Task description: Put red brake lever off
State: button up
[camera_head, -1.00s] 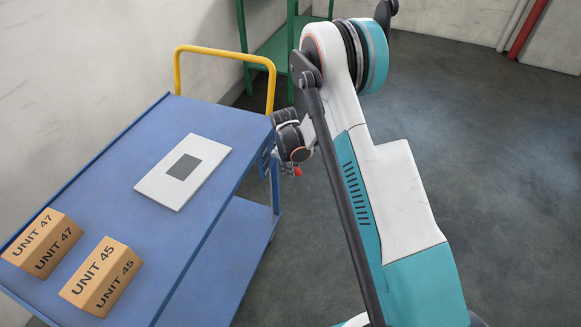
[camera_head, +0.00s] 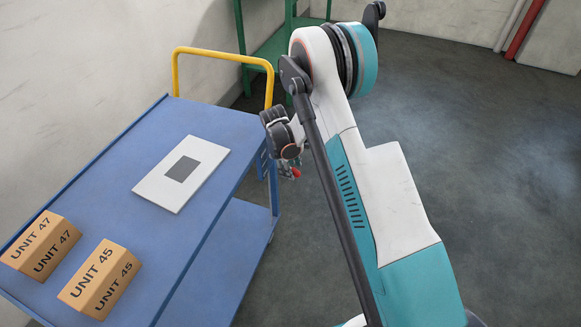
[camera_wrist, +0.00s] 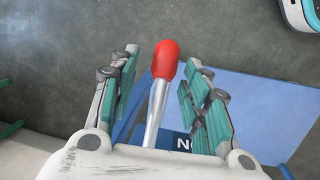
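The red brake lever (camera_wrist: 166,61) has a red knob on a metal rod and stands between my gripper's two fingers in the wrist view. In the head view its red tip (camera_head: 295,173) shows at the right end of the blue cart (camera_head: 222,128). My gripper (camera_wrist: 163,85) is open, with a finger on each side of the lever and a visible gap to both. In the head view my arm hides most of the gripper. The lever's lower end is hidden behind the gripper body.
On the cart top are a white plate with a grey square (camera_head: 203,155) and two boxes, UNIT 47 (camera_head: 42,246) and UNIT 45 (camera_head: 100,280). A yellow handle (camera_head: 226,54) rises at the cart's far end. A green shelf (camera_head: 270,50) stands behind. Floor at right is clear.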

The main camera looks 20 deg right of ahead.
jog(key=v, duration=1.2)
dwell(0.3)
jog(key=s+d+r+m+t+y, duration=0.1)
jog(key=s+r+m+t, duration=0.1)
jog(key=s+r, duration=0.7)
jog(key=s+d+r+m+t, duration=0.15)
jog(key=s+r, duration=0.35)
jog(key=r, duration=0.7)
jog(key=s+r+m+t, duration=0.1)
jog(key=s+m, duration=0.2)
jog(key=s, duration=0.6)
jog(key=s+r+m+t+y, duration=0.1)
jog(key=s+r+m+t, duration=0.1)
jog(key=s, duration=0.8)
jog(key=shift+a+r+m+y, duration=0.15)
jog(key=shift+r+m+y, duration=0.15)
jog(key=shift+m, duration=0.25)
